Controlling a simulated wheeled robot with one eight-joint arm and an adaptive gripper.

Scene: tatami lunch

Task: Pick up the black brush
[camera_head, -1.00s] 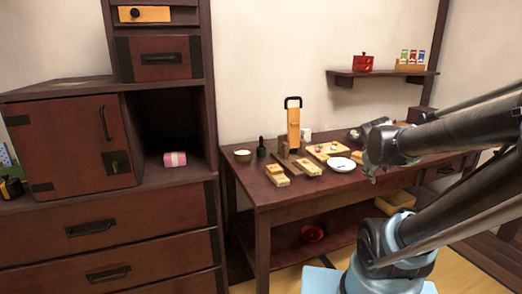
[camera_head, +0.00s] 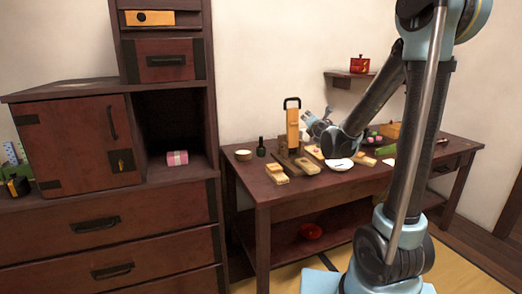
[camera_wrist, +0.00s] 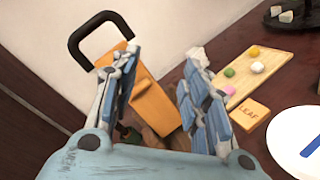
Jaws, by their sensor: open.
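I cannot make out a thing that is surely the black brush. An upright orange wooden piece with a black loop handle (camera_head: 292,125) stands at the back of the dark table (camera_head: 262,190); the handled piece also shows in the wrist view (camera_wrist: 150,100). A small dark bottle-like thing (camera_head: 261,149) stands to its left. My gripper (camera_head: 318,118) is just right of the handled piece. In the wrist view my gripper's fingers (camera_wrist: 160,72) are spread and empty, with the wooden piece beyond and between them, apart from them as far as I can tell.
Wooden blocks (camera_head: 277,172) crowd the table's front left. A white plate (camera_head: 340,165) lies right of them. A board of small coloured balls (camera_wrist: 240,88) and a block marked LEAF (camera_wrist: 248,115) lie close to my right finger. A wall shelf (camera_head: 340,76) hangs above.

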